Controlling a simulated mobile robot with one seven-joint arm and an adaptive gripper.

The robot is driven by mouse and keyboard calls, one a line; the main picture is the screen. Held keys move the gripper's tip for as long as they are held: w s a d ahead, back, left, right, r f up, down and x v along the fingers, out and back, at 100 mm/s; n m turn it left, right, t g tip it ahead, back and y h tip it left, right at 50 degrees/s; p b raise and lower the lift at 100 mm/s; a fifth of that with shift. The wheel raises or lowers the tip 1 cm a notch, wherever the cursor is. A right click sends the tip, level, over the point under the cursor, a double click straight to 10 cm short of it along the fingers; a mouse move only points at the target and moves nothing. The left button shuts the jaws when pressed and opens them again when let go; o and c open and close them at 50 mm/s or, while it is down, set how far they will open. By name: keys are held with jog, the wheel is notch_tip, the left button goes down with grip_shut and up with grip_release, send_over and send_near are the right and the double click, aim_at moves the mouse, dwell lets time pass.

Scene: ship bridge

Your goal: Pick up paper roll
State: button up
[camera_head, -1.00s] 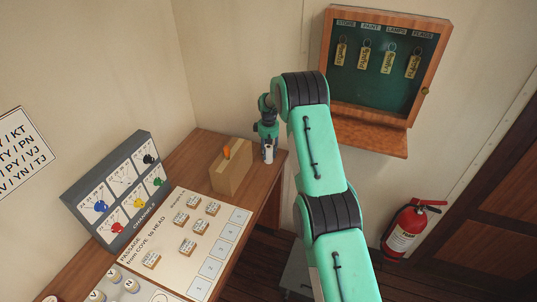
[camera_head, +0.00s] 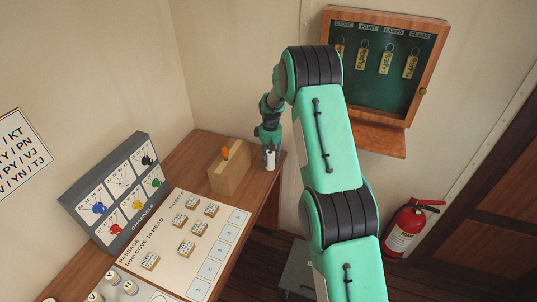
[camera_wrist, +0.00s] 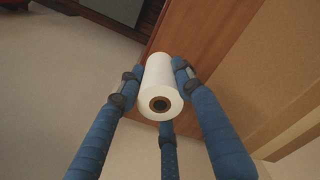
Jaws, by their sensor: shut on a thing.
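The white paper roll (camera_wrist: 158,82) shows in the wrist view with its dark core toward the camera. Blue fingers of my gripper (camera_wrist: 153,88) close around its sides and touch it. In the head view the paper roll (camera_head: 270,160) is upright at the right end of the wooden desk (camera_head: 262,184), below my gripper (camera_head: 269,146). My gripper is shut on the roll. I cannot tell whether the roll's lower end touches the desk.
A cardboard-coloured box (camera_head: 230,172) with an orange piece on top stands just left of the roll. A passage board (camera_head: 222,222) with several tiles and a dial panel (camera_head: 112,190) lie further left. A key cabinet (camera_head: 383,65) hangs behind my arm. A fire extinguisher (camera_head: 405,230) is at right.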

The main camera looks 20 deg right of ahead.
jog(key=s+a, duration=0.1)
jog(key=s, duration=0.6)
jog(key=shift+s+a+r, duration=0.35)
jog(key=shift+a, duration=0.05)
